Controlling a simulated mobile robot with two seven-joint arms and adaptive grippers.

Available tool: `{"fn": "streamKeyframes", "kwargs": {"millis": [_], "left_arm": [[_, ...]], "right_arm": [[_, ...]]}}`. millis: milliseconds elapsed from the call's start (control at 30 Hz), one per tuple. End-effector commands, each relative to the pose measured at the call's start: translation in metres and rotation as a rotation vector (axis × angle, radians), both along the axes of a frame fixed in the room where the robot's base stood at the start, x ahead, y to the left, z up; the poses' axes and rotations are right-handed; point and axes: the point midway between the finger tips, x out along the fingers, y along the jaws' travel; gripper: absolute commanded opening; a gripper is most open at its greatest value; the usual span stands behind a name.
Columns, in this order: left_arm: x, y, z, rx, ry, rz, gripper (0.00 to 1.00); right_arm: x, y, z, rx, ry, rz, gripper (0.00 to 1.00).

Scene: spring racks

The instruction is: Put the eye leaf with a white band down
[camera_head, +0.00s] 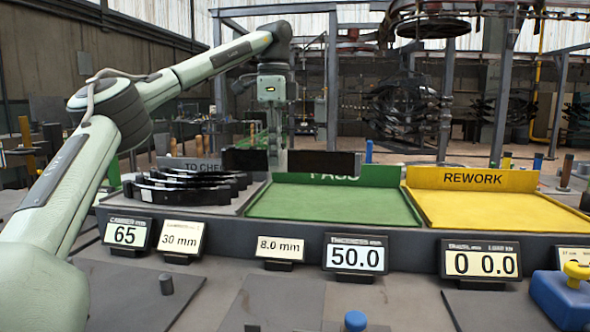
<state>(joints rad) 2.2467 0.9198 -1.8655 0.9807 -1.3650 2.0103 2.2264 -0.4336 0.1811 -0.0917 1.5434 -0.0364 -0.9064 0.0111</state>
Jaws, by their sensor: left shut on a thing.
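My left gripper (277,158) hangs from my arm near the border of the TO CHECK and PASS bays. It is shut on a dark, flat leaf (325,163), which sticks out on both sides of the fingers. The leaf is roughly level and appears above the back edges of these bays, covering part of the PASS sign. I cannot make out a white band or an eye on it. Several black curved leaves (182,190) lie stacked in the grey TO CHECK bay (245,194). My right gripper is out of view.
The green PASS bay (330,205) and yellow REWORK bay (490,211) are empty. Displays line the front, including 65 (126,234), 30 mm (181,238), 8.0 mm (280,247) and 50.0 (356,257). A blue and yellow object (562,298) sits front right.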

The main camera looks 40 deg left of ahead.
Motion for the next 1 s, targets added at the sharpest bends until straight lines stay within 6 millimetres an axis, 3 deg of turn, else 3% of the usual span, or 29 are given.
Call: {"fn": "streamKeyframes", "kwargs": {"millis": [300, 500, 700, 1000], "left_arm": [[0.050, -0.041, -0.037, -0.003, 0.000, -0.004, 0.00], [0.072, -0.058, -0.053, -0.002, -0.002, -0.002, 0.00], [0.078, -0.062, -0.061, -0.002, -0.002, -0.001, 0.00], [0.078, -0.061, -0.094, -0.002, -0.002, -0.001, 0.00]], "right_arm": [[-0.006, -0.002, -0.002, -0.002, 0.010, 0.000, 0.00], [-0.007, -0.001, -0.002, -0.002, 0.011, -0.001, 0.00], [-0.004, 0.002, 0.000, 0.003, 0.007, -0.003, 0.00], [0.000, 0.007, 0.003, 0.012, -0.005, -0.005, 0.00]]}}
